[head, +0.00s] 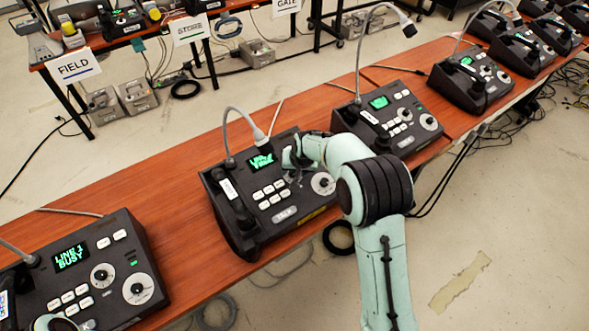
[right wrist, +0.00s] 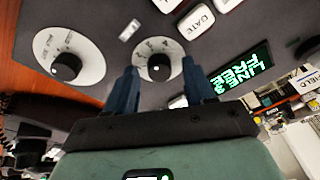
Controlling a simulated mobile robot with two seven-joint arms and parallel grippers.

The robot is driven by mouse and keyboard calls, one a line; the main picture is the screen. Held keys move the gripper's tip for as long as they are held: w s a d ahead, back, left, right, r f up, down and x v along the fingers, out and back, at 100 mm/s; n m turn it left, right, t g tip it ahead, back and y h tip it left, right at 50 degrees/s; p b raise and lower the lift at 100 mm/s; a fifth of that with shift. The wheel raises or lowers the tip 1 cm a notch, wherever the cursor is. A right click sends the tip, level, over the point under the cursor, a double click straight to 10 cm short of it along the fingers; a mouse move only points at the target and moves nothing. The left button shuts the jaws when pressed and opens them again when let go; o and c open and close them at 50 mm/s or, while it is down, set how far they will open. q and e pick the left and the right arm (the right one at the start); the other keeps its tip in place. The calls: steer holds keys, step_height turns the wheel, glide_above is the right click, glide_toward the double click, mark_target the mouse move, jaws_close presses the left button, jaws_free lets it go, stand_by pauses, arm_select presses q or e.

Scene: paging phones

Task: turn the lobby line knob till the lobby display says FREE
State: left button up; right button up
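The dark phone (head: 262,213) in the middle of the desk stands under my right gripper (head: 295,172). Its green display (head: 262,160) is partly covered in the head view. In the right wrist view the display (right wrist: 240,72) reads LINE and FREE, turned over. A small black knob (right wrist: 160,67) on a white dial shows between the right fingers (right wrist: 159,66). The fingers are open, with a gap on either side of the knob. I cannot read which line the handset label names. A pale green part at the bottom left may be my left gripper (head: 55,323); its fingers are hidden.
A second, larger dial knob (right wrist: 66,66) is beside the first. The left phone (head: 115,262) reads LINE 1 BUSY. More phones (head: 393,117) stand along the wooden desk (head: 165,207) to the right. Bare desk lies between the left and middle phones.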

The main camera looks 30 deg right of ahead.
steer(key=shift+r, duration=0.15)
steer(key=v, duration=1.3)
steer(key=shift+p, duration=0.3)
steer(key=shift+s, duration=0.1)
